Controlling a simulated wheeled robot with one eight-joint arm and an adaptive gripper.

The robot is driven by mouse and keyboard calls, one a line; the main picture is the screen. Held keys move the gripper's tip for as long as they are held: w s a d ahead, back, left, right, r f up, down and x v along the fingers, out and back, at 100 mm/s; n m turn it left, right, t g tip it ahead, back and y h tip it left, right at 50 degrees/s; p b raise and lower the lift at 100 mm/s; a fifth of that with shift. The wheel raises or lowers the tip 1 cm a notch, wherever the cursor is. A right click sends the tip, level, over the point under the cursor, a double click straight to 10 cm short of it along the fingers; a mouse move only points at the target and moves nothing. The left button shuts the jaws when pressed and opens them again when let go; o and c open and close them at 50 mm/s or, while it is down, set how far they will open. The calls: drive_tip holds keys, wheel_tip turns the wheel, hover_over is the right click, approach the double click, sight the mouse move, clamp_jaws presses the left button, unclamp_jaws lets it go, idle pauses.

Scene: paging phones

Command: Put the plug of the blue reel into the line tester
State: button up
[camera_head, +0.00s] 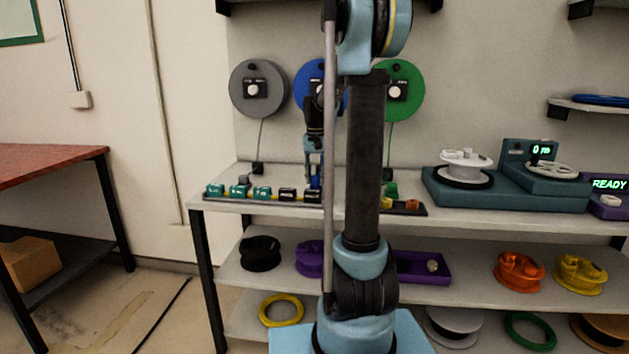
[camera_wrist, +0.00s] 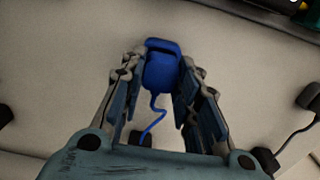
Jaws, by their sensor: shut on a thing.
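The blue reel (camera_head: 302,78) hangs on the wall, partly hidden behind my arm. Its blue plug (camera_wrist: 162,72) is between the fingers of my gripper (camera_wrist: 160,88), which is shut on it. The blue cord (camera_wrist: 156,112) curls from the plug back toward the palm. In the head view my gripper (camera_head: 315,170) points down over the bench, with the plug (camera_head: 316,182) low near the row of small blocks. Whether the plug touches anything is unclear. A purple device reading READY (camera_head: 608,198), cut by the right edge, may be the line tester.
Grey (camera_head: 246,108) and green (camera_head: 408,108) reels flank the blue one, each with a hanging cord. A row of labelled teal and dark blocks (camera_head: 263,193) stands on the bench (camera_head: 230,205). A teal machine (camera_head: 520,185) carries white spools at right. Lower shelves hold several reels.

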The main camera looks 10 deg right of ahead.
wheel_tip(320, 180, up, 22)
idle(2.7)
drive_tip(key=shift+f, duration=0.1)
drive_tip(key=s+d, duration=0.4)
drive_tip(key=d, duration=0.6)
drive_tip(key=s+d, duration=0.4)
drive_tip(key=d, duration=0.6)
drive_tip(key=shift+d, duration=0.25)
idle(0.4)
